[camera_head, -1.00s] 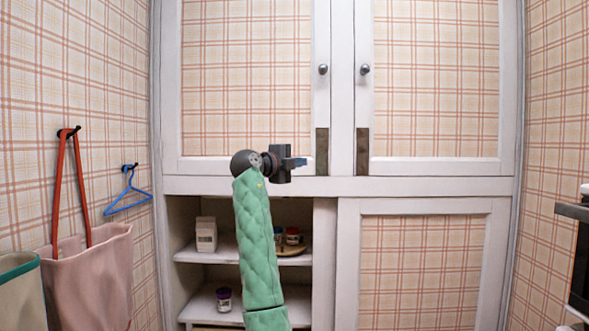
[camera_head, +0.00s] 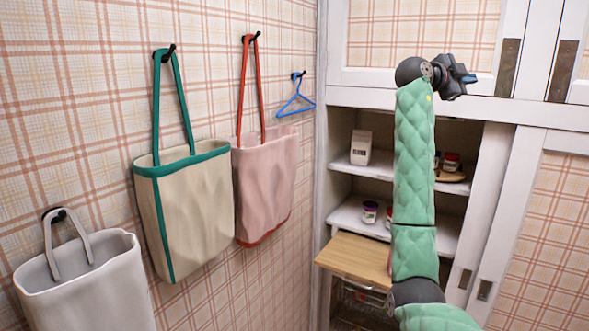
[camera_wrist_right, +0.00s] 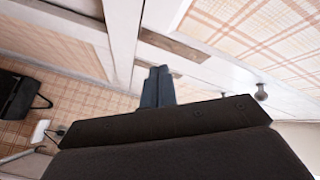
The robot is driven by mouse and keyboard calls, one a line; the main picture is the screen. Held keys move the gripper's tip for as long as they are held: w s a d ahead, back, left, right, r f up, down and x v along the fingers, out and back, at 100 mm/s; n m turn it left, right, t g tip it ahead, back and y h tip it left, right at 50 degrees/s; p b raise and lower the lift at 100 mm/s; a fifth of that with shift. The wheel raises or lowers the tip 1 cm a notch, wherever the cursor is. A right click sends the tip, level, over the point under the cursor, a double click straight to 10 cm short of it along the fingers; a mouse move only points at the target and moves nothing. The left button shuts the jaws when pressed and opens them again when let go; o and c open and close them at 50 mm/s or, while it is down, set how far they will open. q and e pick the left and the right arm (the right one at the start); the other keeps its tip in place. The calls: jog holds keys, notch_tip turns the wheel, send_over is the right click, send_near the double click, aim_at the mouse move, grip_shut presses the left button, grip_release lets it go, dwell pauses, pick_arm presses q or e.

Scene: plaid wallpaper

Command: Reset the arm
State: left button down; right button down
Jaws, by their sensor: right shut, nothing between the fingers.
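My right arm, in a green quilted sleeve, rises in the head view in front of the open shelf. My right gripper (camera_head: 466,79) is at its top, in front of the white cupboard frame, shut and empty. In the right wrist view its blue-grey fingers (camera_wrist_right: 158,86) lie together, with the white cupboard frame and plaid panels beyond them. They hold nothing. My left gripper is not in view.
Three bags hang on the plaid wall: white (camera_head: 88,288), beige with green trim (camera_head: 190,215) and pink (camera_head: 264,185). A blue hanger (camera_head: 296,103) hangs beside them. Shelves hold a white carton (camera_head: 361,147) and jars (camera_head: 370,212). A wooden board (camera_head: 352,258) juts out below.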

jog(key=w+a+n+t+y, duration=0.2)
jog(key=a+n+t+y, duration=0.45)
jog(key=n, duration=0.75)
jog(key=w+a+f+n+t+y, duration=0.25)
jog(key=a+f+n, duration=0.45)
jog(key=f, duration=0.4)
jog(key=s+a+f+n+g+y, duration=0.1)
jog(key=s+a+f+n+y, duration=0.2)
jog(key=f, duration=1.1)
jog(key=s+a+f+n+g+y, duration=0.1)
jog(key=s+a+f+g+y, duration=0.3)
jog(key=f, duration=0.9)
jog(key=s+a+f+n+t, duration=0.15)
jog(key=a+f, duration=0.45)
jog(key=f, duration=0.8)
jog(key=s+a+f+g+y, duration=0.1)
jog(key=s+a+f+g, duration=0.15)
jog(key=s+f, duration=1.1)
jog(key=s+a+f+g+y, duration=0.1)
jog(key=s+f+g, duration=0.2)
jog(key=s+f, duration=1.1)
jog(key=s+f+g, duration=0.2)
jog(key=s+f, duration=0.7)
jog(key=s, duration=0.4)
jog(key=s+f+g, duration=0.3)
jog(key=s+f, duration=0.7)
jog(key=s, duration=0.2)
jog(key=shift+s+h, duration=0.3)
jog(key=shift+s, duration=0.05)
